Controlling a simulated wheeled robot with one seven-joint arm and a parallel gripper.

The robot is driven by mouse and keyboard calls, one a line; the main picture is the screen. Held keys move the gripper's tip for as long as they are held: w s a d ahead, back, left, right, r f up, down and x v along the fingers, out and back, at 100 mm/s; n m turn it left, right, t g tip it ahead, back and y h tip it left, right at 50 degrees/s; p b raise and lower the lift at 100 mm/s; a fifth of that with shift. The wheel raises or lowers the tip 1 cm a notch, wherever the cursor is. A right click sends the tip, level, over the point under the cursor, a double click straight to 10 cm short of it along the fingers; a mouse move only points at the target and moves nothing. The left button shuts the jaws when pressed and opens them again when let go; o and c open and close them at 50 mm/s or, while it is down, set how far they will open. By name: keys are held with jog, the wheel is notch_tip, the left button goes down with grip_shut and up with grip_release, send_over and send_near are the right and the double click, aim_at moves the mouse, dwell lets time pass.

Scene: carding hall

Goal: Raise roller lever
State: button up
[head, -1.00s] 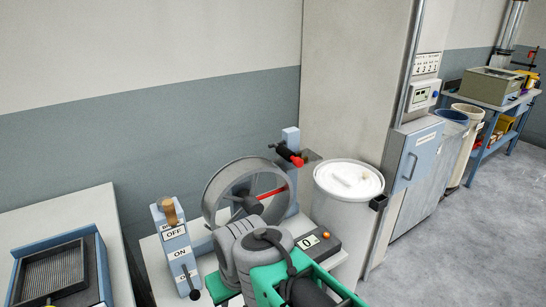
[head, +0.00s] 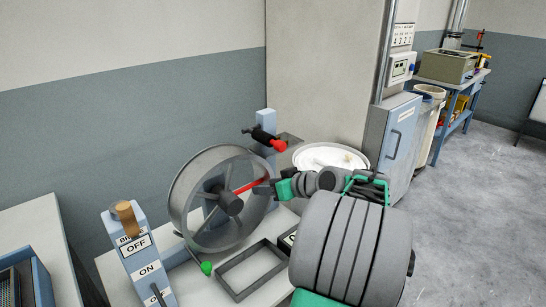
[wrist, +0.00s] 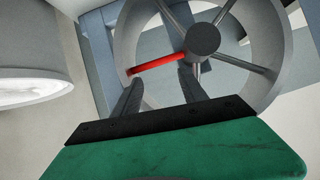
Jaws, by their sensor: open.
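No lever is labelled as the roller lever. A dark lever with a green knob (head: 207,268) points down at the front of the grey spoked wheel (head: 180,205). A black handle with a red knob (head: 278,146) sits on the blue post behind the wheel. A blue switch post (head: 143,262) marked OFF and ON has a wooden knob on top. My gripper (head: 264,188) is open and empty at the wheel's right side, near its red spoke. In the wrist view its two fingers (wrist: 158,92) stand apart before the wheel (wrist: 272,50) and red spoke (wrist: 158,65).
An empty grey rectangular frame (head: 232,290) lies on the table beside the wheel. A white round can (head: 305,154) stands behind my arm. A blue cabinet (head: 397,135) is at the right. Open floor (head: 460,215) lies beyond on the right.

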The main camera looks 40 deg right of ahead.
aim_at(283, 147)
jog(key=d+r+n+t, duration=0.1)
jog(key=d+r+t, duration=0.1)
jog(key=r, duration=0.1)
jog(key=s+d+r+n+t, duration=0.1)
jog(key=d+r+t, duration=0.1)
jog(key=r, duration=0.1)
jog(key=s+d+r+n+t, duration=0.1)
jog(key=d+r, duration=0.1)
jog(key=r, duration=0.1)
jog(key=shift+s+d+r+n+t+h+b, duration=0.25)
jog(key=shift+d+r+n+t+h+b, duration=0.05)
jog(key=shift+r+t, duration=0.1)
jog(key=w+p, duration=0.1)
jog(key=w, duration=0.6)
jog(key=shift+w+a, duration=0.15)
jog(key=shift+w, duration=0.25)
grip_shut()
